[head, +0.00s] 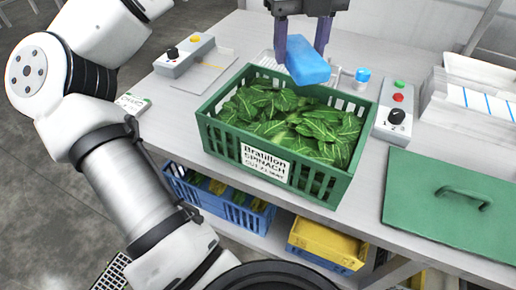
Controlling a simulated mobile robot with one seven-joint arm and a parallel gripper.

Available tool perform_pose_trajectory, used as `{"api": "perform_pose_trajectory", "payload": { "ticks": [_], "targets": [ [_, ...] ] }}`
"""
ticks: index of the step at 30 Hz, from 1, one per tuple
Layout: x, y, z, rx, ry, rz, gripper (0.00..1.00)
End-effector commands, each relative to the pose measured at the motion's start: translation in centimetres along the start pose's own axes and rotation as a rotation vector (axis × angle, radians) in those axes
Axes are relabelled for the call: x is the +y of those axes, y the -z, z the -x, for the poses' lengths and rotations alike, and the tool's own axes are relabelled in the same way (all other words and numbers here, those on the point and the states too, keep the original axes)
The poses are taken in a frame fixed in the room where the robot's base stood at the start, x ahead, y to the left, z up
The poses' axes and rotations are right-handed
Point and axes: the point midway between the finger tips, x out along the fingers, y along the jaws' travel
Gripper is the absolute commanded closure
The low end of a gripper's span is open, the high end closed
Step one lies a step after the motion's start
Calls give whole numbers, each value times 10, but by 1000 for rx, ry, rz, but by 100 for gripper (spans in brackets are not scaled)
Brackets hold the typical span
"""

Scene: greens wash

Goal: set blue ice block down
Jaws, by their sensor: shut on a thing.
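The blue ice block (308,64) hangs tilted in the air at the upper middle of the head view. My gripper (302,48) is shut on it, with one dark finger on its left and one behind its right side. The block shows above the back part of a green crate (356,176) filled with spinach leaves (284,118). A gap between block and leaves is hard to judge from this angle. The crate stands on the grey table (186,118) and has a white spinach label on its front.
A green lid or board with a handle (450,203) lies at the right. Blue (224,207) and yellow (328,240) crates sit below.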

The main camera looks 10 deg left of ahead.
Motion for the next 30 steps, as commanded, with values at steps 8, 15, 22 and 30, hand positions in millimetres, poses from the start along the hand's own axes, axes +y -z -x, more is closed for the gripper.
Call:
{"api": "perform_pose_trajectory", "payload": {
  "ticks": [8,15,22,30],
  "targets": [
    [1,0,-40,4,2,-6,77],
    [1,0,-104,4,2,-3,77],
    [2,0,-148,-1,-1,0,77],
    [2,0,-176,0,-1,-1,77]
  ]
}}
